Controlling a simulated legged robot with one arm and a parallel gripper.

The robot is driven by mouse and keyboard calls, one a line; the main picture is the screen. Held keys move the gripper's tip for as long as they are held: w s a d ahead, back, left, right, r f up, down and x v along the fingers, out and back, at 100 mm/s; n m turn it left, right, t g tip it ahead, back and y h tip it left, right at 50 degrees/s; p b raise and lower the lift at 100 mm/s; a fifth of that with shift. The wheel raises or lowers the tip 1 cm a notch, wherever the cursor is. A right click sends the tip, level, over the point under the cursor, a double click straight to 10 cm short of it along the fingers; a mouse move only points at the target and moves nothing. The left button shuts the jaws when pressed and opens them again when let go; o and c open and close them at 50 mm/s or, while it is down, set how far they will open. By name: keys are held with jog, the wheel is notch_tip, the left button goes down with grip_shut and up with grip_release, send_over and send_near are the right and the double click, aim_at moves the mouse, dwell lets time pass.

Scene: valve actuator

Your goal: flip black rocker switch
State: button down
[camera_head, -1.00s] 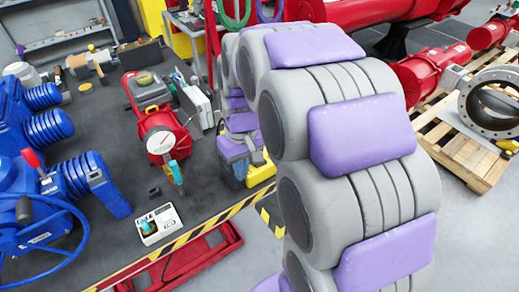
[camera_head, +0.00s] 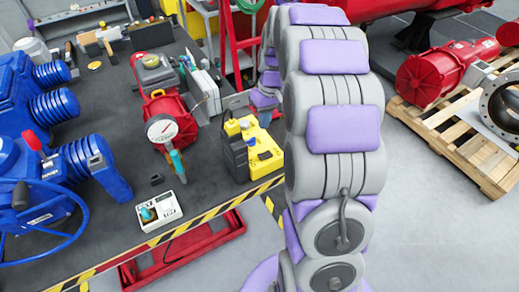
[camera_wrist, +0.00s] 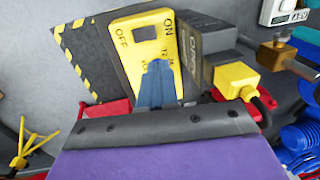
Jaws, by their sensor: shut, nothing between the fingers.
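The yellow switch box (camera_head: 262,146) stands near the striped edge of the dark table in the head view, with small dark parts on its top. In the wrist view its yellow face (camera_wrist: 128,40) shows the words ON and OFF. My gripper (camera_wrist: 157,68) is shut and empty, its blue-grey fingers pointing at this face and covering its middle. In the head view my gripper is not clearly seen; my arm hides much of that area.
A black block (camera_head: 235,158) stands against the left side of the yellow box. A red device with a round gauge (camera_head: 161,128) and a white meter (camera_head: 158,212) are to its left. Blue valve actuators (camera_head: 60,165) fill the left side. A wooden pallet (camera_head: 465,145) is at right.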

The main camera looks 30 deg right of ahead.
notch_tip(320, 180, down, 4)
jog(key=d, duration=0.2)
jog(key=b, duration=0.2)
send_over(260, 156)
jog(key=f, duration=0.6)
jog(key=shift+d+f, duration=0.2)
jog(key=shift+d, duration=0.05)
notch_tip(260, 156, down, 3)
jog(key=shift+d+f+b, duration=0.1)
jog(key=shift+d+b, duration=0.05)
jog(key=shift+b, duration=0.5)
jog(key=shift+d+f, duration=0.3)
jog(key=shift+d, duration=0.15)
jog(key=shift+a+r, duration=0.1)
jog(key=shift+a, duration=0.75)
jog(key=shift+d, duration=0.15)
jog(key=shift+w+d+p, duration=0.1)
jog(key=shift+d+p, duration=0.3)
jog(key=shift+d, duration=0.6)
